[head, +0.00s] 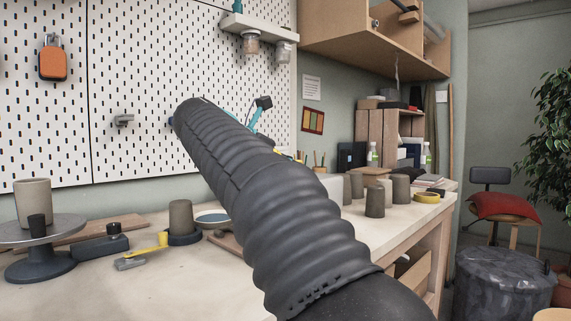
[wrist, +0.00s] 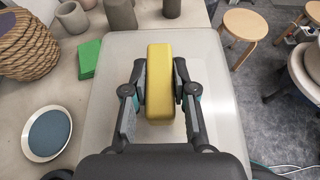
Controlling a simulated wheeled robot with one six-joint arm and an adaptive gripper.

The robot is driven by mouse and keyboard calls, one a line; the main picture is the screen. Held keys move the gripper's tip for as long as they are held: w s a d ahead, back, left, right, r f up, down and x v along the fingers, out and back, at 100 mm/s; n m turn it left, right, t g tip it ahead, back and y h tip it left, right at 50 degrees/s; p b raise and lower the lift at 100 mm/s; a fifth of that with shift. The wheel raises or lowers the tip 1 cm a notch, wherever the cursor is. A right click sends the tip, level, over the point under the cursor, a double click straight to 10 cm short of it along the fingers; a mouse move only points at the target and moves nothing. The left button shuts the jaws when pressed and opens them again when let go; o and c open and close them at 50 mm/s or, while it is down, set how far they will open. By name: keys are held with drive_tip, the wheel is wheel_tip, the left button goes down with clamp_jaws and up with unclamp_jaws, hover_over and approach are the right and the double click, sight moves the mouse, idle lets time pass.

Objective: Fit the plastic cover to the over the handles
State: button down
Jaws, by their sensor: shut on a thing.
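My gripper (wrist: 160,72) is shut on a yellow block (wrist: 159,107) with rounded edges, one finger against each side, in the wrist view. A broad, pale translucent plastic cover or tray (wrist: 108,62) shows below and around the block. I cannot tell whether the block is fixed to it or apart from it. No handles can be made out clearly. In the head view my own dark ribbed arm hides most of the gripper and what it holds.
The workbench (head: 190,285) holds a turntable (head: 45,235), a small yellow-armed tool (head: 142,252) and several grey cups. In the wrist view a woven basket (wrist: 27,47), a green block (wrist: 90,59) and a blue-centred dish (wrist: 48,133) lie left. Stools (wrist: 246,25) stand right.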

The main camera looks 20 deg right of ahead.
drive_tip(key=shift+f, duration=0.15)
drive_tip(key=shift+f+b, duration=0.4)
drive_tip(key=shift+f, duration=0.9)
drive_tip(key=shift+p, duration=0.9)
idle(0.3)
drive_tip(key=shift+f, duration=0.2)
drive_tip(key=shift+f+b, duration=0.4)
drive_tip(key=shift+f, duration=0.75)
drive_tip(key=shift+f, duration=0.45)
drive_tip(key=shift+f, duration=0.25)
drive_tip(key=c, duration=0.8)
unclamp_jaws()
drive_tip(key=shift+c, duration=0.2)
